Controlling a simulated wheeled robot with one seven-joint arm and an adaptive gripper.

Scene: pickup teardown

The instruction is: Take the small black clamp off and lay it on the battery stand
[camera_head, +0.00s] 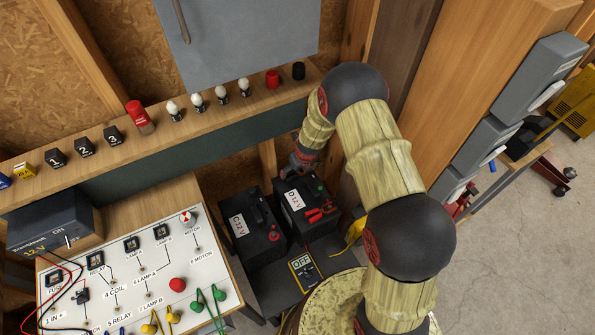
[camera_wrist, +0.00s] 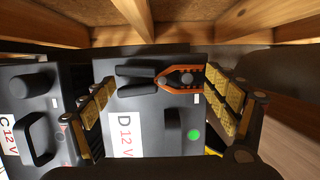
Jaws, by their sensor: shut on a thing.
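The small black clamp (camera_wrist: 140,80) has black handles and orange jaws and lies across the top of battery D (camera_wrist: 152,150) in the wrist view. One gripper finger is at its handle end and the other at its jaw end. My gripper (camera_wrist: 163,100) is shut on it lengthwise, with the fingers far apart. Whether the jaws still grip a terminal is unclear. In the head view my gripper (camera_head: 299,162) is over the back of battery D (camera_head: 296,205), and the clamp is hidden there. The dark battery stand (camera_head: 264,272) carries both batteries.
Battery C (camera_head: 250,232) stands left of battery D. A red clamp (camera_head: 320,212) is on battery D's front. A yellow multimeter (camera_head: 303,267) lies on the stand. A wooden shelf (camera_head: 215,130) with bulbs runs behind, and a test panel (camera_head: 135,270) stands at left.

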